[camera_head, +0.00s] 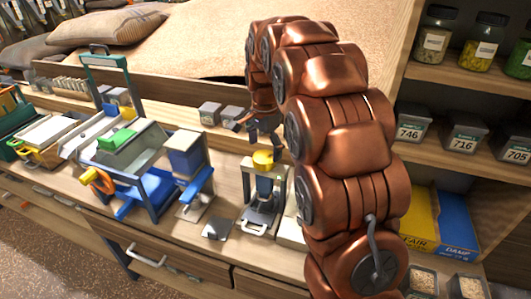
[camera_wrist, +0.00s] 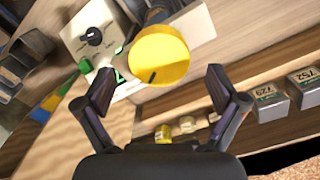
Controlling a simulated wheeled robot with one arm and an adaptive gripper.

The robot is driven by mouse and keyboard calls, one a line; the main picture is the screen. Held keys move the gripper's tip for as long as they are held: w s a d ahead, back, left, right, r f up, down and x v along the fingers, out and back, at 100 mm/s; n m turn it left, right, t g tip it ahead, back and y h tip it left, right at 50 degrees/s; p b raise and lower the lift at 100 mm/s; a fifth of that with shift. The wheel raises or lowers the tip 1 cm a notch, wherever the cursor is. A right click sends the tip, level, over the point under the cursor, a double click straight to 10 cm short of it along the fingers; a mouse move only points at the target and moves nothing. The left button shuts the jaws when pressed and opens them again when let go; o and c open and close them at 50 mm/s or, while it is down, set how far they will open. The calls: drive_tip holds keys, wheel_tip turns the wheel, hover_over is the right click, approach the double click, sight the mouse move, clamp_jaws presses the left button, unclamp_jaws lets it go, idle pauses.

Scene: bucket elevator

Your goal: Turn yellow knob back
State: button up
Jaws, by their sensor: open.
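The yellow knob (camera_head: 263,159) sits on top of a small device with a blue body (camera_head: 264,187) on the bench. In the wrist view the yellow knob (camera_wrist: 160,55) is a round disc with a dark mark near its lower left edge. My gripper (camera_head: 262,128) is just above the knob in the head view. In the wrist view my gripper (camera_wrist: 161,90) is open, with one dark finger on each side of the knob and a gap on both sides. No finger visibly touches it.
A larger blue and grey machine with an orange wheel (camera_head: 98,180) stands to the left. Small grey bins (camera_head: 210,113) stand behind. Shelves with jars (camera_head: 478,40) and labelled boxes (camera_head: 462,138) are to the right. A drawer handle (camera_head: 147,257) is on the front.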

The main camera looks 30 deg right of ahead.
sight(265, 156)
drive_tip(key=shift+f+p, duration=0.4)
drive_tip(key=shift+f, duration=1.1)
drive_tip(key=c, duration=1)
drive_tip(key=shift+d, duration=0.15)
drive_tip(key=shift+c, duration=0.7)
